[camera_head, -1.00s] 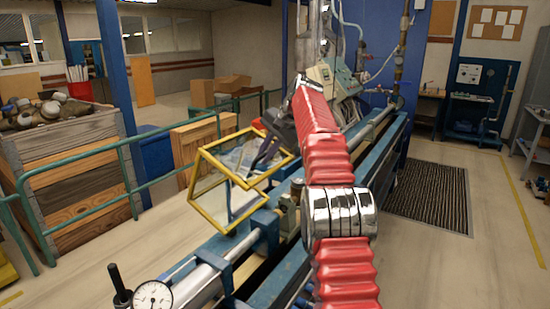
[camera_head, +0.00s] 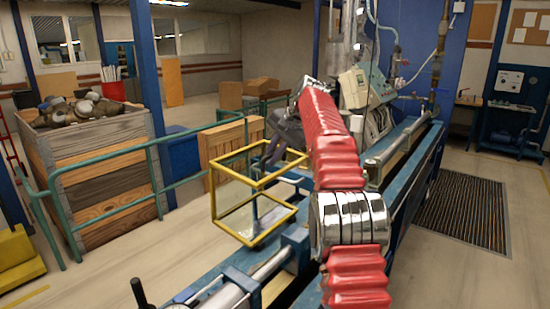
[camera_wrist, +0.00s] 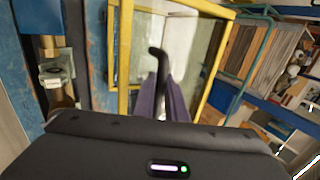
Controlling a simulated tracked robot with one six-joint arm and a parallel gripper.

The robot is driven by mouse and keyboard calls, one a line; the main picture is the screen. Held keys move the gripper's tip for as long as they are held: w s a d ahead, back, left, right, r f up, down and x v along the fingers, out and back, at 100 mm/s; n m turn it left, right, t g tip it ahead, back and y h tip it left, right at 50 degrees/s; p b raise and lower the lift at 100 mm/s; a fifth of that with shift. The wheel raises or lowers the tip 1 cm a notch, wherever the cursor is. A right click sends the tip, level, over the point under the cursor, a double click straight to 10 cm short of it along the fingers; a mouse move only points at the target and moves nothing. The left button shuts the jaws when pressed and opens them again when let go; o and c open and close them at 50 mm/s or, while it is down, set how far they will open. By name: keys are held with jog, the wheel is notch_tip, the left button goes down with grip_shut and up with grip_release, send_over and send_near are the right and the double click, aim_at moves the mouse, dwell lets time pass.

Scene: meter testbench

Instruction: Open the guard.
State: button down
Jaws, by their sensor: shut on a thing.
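The guard (camera_head: 232,183) is a yellow box frame with clear panels. It stands at the left side of the blue test bench in the head view, its top frame looking about level. In the wrist view its yellow bars (camera_wrist: 124,60) and clear panel fill the upper middle. My gripper (camera_head: 272,152) is at the guard's top, past the red sleeved arm. In the wrist view my gripper (camera_wrist: 165,90) has its purple-grey fingers closed around a dark hooked handle (camera_wrist: 155,52), whose bent end shows above them. Where the handle joins the guard is not clear.
The blue bench (camera_head: 400,150) carries a steel pipe (camera_head: 240,285) along its length. A green railing (camera_head: 110,160) and a wooden crate (camera_head: 100,190) stand to the left. A dark mat (camera_head: 465,212) lies on open floor at the right.

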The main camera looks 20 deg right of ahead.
jog(key=shift+s+a+f, duration=0.15)
jog(key=shift+f, duration=0.05)
jog(key=c, duration=2.1)
grip_release()
jog(key=shift+s+d, duration=0.1)
jog(key=shift+d, duration=0.2)
jog(key=shift+r, duration=0.1)
jog(key=shift+v, duration=3.8)
